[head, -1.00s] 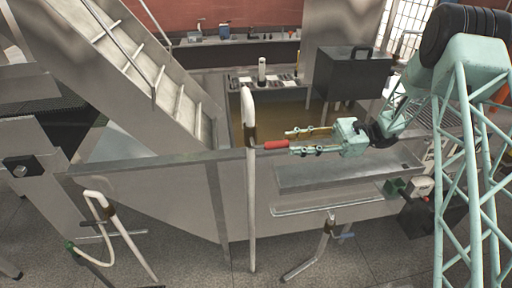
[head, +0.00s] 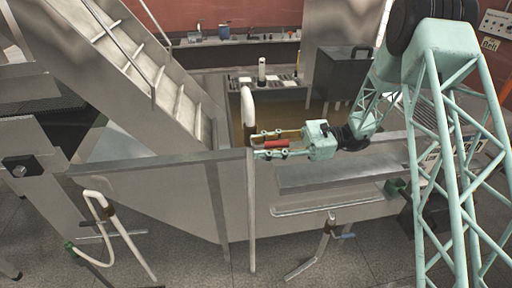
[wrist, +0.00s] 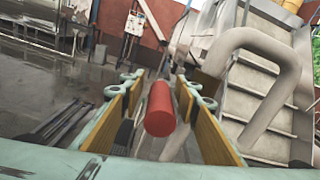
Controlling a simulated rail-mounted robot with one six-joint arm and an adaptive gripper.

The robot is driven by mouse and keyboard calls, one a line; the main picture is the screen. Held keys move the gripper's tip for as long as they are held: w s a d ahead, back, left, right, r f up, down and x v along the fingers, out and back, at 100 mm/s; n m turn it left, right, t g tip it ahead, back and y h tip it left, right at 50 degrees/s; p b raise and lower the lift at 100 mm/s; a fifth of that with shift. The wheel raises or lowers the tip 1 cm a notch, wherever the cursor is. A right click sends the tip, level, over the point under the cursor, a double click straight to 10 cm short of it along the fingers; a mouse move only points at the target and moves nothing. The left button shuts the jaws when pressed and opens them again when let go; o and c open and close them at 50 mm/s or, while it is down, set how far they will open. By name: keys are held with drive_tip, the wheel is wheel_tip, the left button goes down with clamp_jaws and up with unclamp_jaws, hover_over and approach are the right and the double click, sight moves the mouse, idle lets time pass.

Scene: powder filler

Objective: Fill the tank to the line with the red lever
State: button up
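The red lever handle (head: 276,143) sits beside the white curved pipe (head: 248,108) at the tank's front edge. My gripper (head: 262,144) is open, with one finger on each side of the handle. In the wrist view the red handle (wrist: 160,108) lies between the two yellow-lined fingers of my gripper (wrist: 160,78), with gaps visible on both sides. The metal tank (head: 150,165) has brownish contents (head: 300,118) behind its front wall. I cannot make out a fill line.
The white pipe (wrist: 262,75) bends close to the right finger in the wrist view. Metal stairs (head: 165,75) rise at the left. A dark box (head: 342,72) stands behind my gripper. A hose on a stand (head: 100,225) is at the lower left.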

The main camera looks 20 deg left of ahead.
drive_tip(key=shift+x, duration=0.85)
clamp_jaws()
